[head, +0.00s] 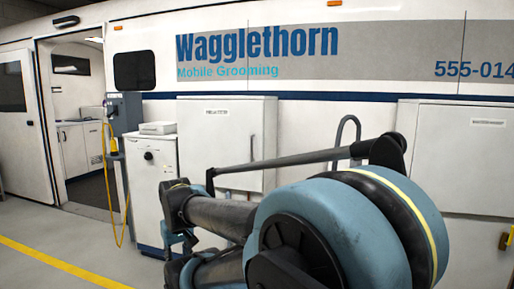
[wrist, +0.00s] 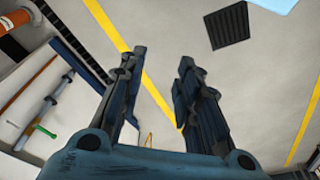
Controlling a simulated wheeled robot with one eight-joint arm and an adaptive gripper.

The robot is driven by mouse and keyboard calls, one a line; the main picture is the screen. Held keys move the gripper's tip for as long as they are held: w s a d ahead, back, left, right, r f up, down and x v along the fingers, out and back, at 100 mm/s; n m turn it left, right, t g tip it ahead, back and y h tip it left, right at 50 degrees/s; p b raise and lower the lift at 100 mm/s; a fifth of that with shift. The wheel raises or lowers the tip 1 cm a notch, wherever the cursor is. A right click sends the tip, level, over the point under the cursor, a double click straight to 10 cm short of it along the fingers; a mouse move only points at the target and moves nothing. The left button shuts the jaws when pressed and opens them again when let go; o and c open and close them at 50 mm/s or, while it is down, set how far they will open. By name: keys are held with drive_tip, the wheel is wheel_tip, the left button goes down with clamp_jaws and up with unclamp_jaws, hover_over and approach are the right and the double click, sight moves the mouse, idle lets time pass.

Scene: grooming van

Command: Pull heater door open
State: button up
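Two closed white door panels are set in the van's side in the head view. The left panel (head: 220,108) has a small label and a dark upright handle on its right edge; my arm covers its lower part. The right panel (head: 455,160) also has a label and is partly hidden by my arm. The labels are too small to read, so I cannot tell which is the heater door. My gripper (wrist: 155,80) is open and empty in the wrist view, above the floor. In the head view, my arm largely hides it.
A white cabinet (head: 154,195) with a box on top stands left of the panels. A yellow hose (head: 116,200) hangs beside it. The van doorway (head: 88,120) is open at the left. The floor (head: 35,255) at the lower left is clear. A dark grate (wrist: 229,26) lies on it.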

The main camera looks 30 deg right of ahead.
drive_tip(key=shift+w+d, duration=0.1)
drive_tip(key=shift+w, duration=0.1)
wheel_tip(320, 180, up, 24)
drive_tip(key=m+t+h, duration=0.7)
drive_tip(key=m+h, duration=0.5)
drive_tip(key=h, duration=0.4)
hover_over(252, 159)
drive_tip(key=shift+w+d+f, duration=0.2)
drive_tip(key=shift+w, duration=0.2)
drive_tip(key=shift+c, duration=0.2)
